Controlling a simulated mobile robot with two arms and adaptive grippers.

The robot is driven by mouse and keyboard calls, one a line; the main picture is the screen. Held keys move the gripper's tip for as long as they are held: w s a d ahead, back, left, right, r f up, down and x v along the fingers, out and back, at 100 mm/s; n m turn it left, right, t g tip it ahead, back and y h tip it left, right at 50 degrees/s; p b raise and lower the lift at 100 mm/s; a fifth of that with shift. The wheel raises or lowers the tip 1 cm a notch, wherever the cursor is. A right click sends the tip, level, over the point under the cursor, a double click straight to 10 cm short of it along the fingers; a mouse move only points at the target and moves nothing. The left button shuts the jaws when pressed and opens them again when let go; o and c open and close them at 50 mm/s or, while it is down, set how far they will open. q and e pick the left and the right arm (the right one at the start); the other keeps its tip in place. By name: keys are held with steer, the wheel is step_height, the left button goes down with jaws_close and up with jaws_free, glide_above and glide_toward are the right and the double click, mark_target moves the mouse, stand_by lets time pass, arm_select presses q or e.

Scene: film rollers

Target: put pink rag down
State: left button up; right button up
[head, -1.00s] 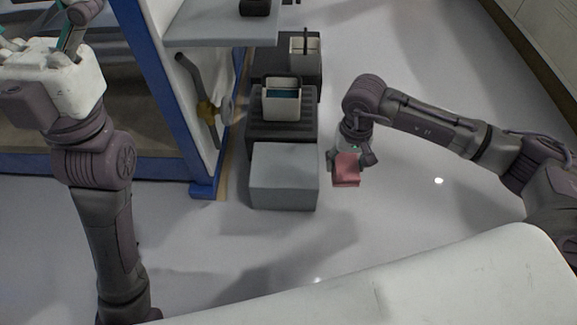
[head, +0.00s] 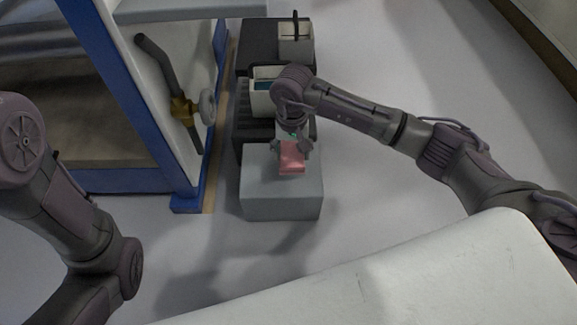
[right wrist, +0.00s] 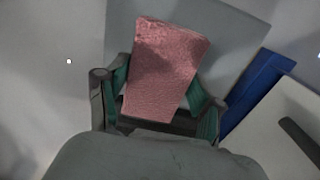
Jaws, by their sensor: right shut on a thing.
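The pink rag (head: 291,158) is a small folded block, held in my right gripper (head: 291,146) over the grey box (head: 282,204) in the head view. Whether the rag touches the box top I cannot tell. In the right wrist view the rag (right wrist: 165,68) stands between the green-padded fingers of my right gripper (right wrist: 163,95), with the grey box top (right wrist: 232,40) behind it. My left arm shows at the left of the head view, but its gripper is outside the picture.
Behind the grey box stand dark crates (head: 262,40) with a cream container (head: 262,98) holding something blue and another container (head: 296,45). A blue-framed rack (head: 187,196) with a pipe and yellow valve (head: 181,110) is to the left. The floor to the right is clear.

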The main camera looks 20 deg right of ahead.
mark_target(289, 161)
steer(key=shift+w+a+f, duration=0.2)
steer(key=shift+a+f, duration=0.05)
steer(key=shift+a, duration=0.05)
steer(key=shift+f, duration=0.2)
steer(key=shift+f+b, duration=1.8)
steer(key=shift+f, duration=0.15)
steer(key=o, duration=1.1)
steer(key=shift+o, duration=0.2)
steer(key=shift+r, duration=0.15)
